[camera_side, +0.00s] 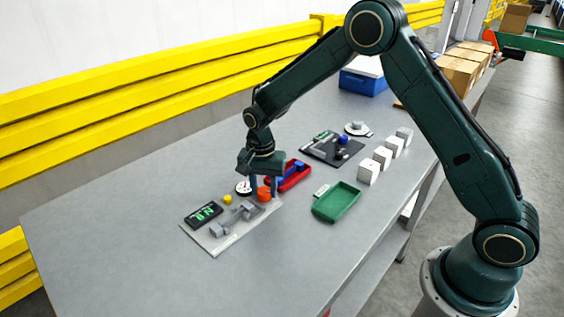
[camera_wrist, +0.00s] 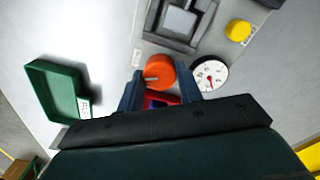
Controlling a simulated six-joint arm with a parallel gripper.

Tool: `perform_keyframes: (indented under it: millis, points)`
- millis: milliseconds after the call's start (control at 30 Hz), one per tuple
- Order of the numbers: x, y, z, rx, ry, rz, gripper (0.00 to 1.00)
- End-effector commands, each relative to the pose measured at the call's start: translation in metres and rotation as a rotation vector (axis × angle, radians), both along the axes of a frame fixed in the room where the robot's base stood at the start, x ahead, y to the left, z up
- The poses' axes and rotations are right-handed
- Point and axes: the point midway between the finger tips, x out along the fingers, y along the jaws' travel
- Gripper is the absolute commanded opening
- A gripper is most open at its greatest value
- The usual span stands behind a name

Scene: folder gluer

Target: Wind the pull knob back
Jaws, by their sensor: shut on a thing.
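The pull knob is a round orange-red knob (camera_side: 264,194) on a light grey machine plate (camera_side: 199,237). It also shows in the wrist view (camera_wrist: 157,70), with a pale pointer mark on its face. My gripper (camera_side: 263,187) reaches down from above, and its two blue fingers stand on either side of the knob, shut on it. The wrist view shows the gripper (camera_wrist: 160,72) from behind, one finger left and one right of the knob. A white dial (camera_wrist: 209,76) with a red needle is just right of the fingers there.
The plate also carries a yellow button (camera_side: 227,199), a dark display (camera_side: 203,215) with green characters and grey blocks. A red tray (camera_side: 297,180) with blue items is close behind my gripper. A green tray (camera_side: 336,203), white cubes (camera_side: 368,171) and a dark panel (camera_side: 318,149) stand further off.

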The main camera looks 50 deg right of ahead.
Motion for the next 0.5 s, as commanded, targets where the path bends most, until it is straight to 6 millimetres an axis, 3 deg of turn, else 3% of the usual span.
perform_keyframes:
  millis: [233, 267, 300, 500]
  points:
    - [0.0003, -0.0008, 0.0005, -0.002, -0.001, -0.003, 0.13]
    - [0.0003, -0.0009, 0.0005, -0.002, -0.001, -0.003, 0.4]
    - [0.0003, -0.0008, 0.0005, -0.002, -0.001, -0.003, 0.45]
    - [0.0003, -0.0004, 0.0003, -0.001, -0.001, -0.002, 0.45]
